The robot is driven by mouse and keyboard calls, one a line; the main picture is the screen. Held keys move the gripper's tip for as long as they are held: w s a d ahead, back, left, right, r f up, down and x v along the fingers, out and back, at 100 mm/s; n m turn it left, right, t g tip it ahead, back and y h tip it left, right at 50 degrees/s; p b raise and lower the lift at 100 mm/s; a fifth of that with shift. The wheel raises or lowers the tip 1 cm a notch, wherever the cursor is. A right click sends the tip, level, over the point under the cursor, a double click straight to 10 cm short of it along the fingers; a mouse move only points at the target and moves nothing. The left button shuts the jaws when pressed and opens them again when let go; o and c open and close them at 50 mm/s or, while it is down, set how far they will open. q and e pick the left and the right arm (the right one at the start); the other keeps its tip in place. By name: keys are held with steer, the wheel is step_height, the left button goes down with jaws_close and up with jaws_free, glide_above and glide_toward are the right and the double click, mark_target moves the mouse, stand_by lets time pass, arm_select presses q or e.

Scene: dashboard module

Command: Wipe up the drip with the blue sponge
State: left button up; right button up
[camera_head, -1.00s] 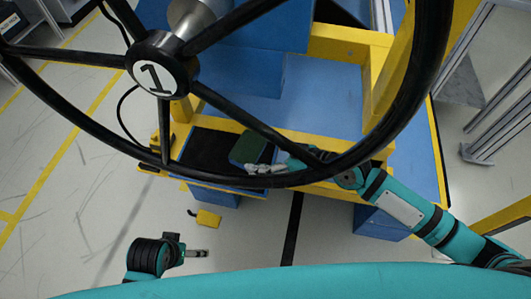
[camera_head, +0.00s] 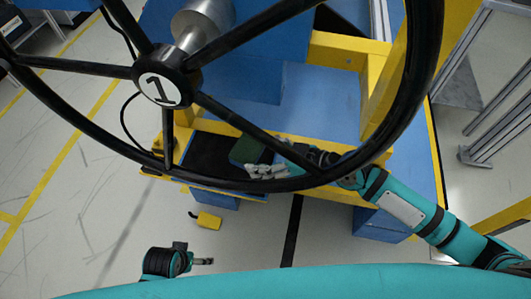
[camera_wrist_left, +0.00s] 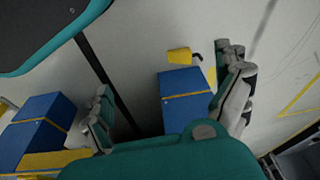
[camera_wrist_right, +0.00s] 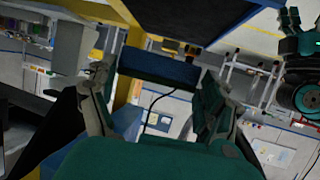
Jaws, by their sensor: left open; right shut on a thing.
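The blue sponge (camera_wrist_right: 160,70), with a dark green layer, is between the fingers of my right gripper (camera_wrist_right: 158,95) in the right wrist view. In the head view its dark green face (camera_head: 247,150) shows at the right end of a black panel (camera_head: 206,155), with my right gripper (camera_head: 268,171) shut on it from the front right. I cannot tell whether the sponge touches the panel. I cannot make out the drip in any view. My left gripper (camera_head: 205,261) is open and empty, low over the floor; its spread fingers also show in the left wrist view (camera_wrist_left: 168,108).
A large black handwheel (camera_head: 166,88) marked 1 hangs over the bench, its rim crossing in front of my right gripper. Yellow rails (camera_head: 345,52) edge the blue bench top (camera_head: 320,105). The floor at left is open.

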arm_select(q)
steer(key=shift+s+a+f+p, duration=0.1)
steer(key=shift+s+f+p, duration=0.15)
steer(key=shift+f, duration=0.55)
steer(key=shift+s+d+f+p, duration=0.1)
steer(key=shift+s+f+p, duration=0.15)
steer(key=shift+f, duration=0.55)
steer(key=shift+s+a+f+p, duration=0.15)
steer(key=shift+s+f, duration=0.2)
steer(key=shift+f, duration=0.45)
steer(key=shift+s, duration=0.1)
